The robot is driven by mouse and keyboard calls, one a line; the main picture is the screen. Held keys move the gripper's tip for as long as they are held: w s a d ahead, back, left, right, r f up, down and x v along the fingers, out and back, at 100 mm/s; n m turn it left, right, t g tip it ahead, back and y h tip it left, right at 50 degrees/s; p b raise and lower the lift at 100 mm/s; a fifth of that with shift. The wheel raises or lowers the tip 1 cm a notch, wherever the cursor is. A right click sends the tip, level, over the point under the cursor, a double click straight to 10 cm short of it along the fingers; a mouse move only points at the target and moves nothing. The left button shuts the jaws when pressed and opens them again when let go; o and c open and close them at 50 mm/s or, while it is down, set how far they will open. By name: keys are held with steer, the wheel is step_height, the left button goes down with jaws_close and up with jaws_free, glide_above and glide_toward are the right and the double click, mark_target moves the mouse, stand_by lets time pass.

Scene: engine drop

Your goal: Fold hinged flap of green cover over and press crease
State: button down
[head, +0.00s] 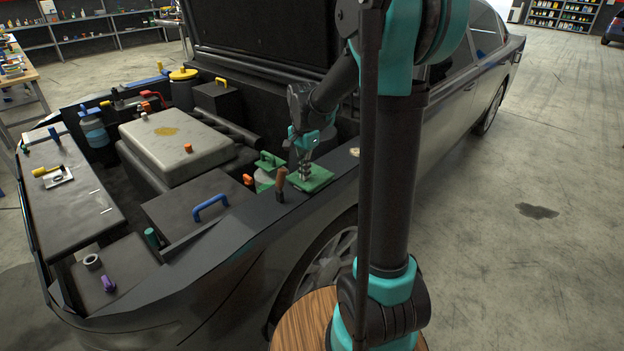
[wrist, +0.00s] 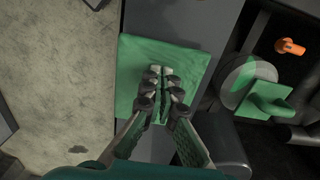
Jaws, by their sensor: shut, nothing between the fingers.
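The green cover (head: 321,179) lies on the dark fender ledge at the right side of the engine bay. In the wrist view the cover (wrist: 192,60) shows as a roughly square green sheet. I cannot make out the hinge line or crease. My gripper (head: 305,178) points down over the cover, its fingers shut together with nothing between them. In the wrist view my gripper (wrist: 162,72) hides the cover's lower middle. I cannot tell whether the fingertips touch the cover.
A green handled piece (head: 268,160) on a pale round part sits just left of the cover. A brown handle (head: 281,179) stands nearby, beside an orange knob (head: 248,180). The large grey engine block (head: 175,145) is further left. The raised dark hood (head: 265,40) stands behind.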

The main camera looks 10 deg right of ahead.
stand_by(0.4)
steer(key=shift+r, duration=3.45)
